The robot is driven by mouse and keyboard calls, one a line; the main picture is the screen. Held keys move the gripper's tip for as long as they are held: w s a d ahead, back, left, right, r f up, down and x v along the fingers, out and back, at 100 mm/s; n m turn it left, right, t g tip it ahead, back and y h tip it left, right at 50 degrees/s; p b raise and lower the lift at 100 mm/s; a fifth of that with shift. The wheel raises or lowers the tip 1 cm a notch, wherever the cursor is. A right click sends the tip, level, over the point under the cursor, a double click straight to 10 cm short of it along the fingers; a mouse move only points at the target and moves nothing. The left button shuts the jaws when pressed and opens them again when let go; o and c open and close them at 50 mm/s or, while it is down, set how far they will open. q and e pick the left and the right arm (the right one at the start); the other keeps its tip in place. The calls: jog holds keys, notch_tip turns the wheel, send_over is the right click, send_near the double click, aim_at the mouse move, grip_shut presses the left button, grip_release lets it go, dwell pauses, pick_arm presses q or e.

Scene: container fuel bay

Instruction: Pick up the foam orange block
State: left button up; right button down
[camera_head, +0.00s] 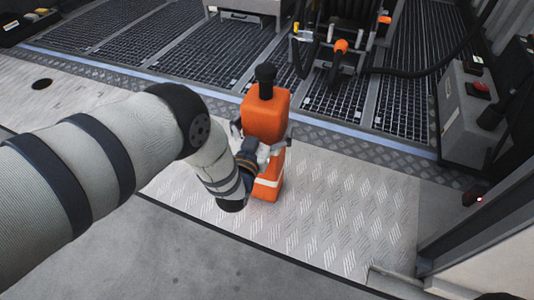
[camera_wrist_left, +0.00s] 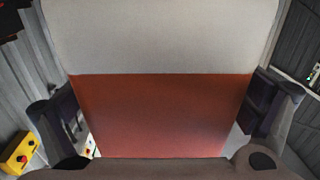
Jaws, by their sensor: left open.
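The orange block (camera_head: 265,116) stands upright on the metal tread plate. It has a pale band low down and a black knob-like piece (camera_head: 265,75) at its top. My left gripper (camera_head: 263,138) is open at its near side, with one finger on each side of it. In the left wrist view the block (camera_wrist_left: 160,115) fills the space between the fingers (camera_wrist_left: 162,112), its face pale above and orange below. Small gaps seem to show beside it; I cannot tell whether either finger touches. My gripper hides the block's middle. My right gripper is not in view.
A hose reel with an orange-handled fitting (camera_head: 341,46) stands behind the block on dark floor grating (camera_head: 215,45). A grey control box with a red button (camera_head: 481,87) is at the right. The tread plate (camera_head: 345,210) right of the block is clear.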

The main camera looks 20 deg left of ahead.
pick_arm(q)
jog(key=shift+r, duration=0.1)
jog(key=c, duration=1.8)
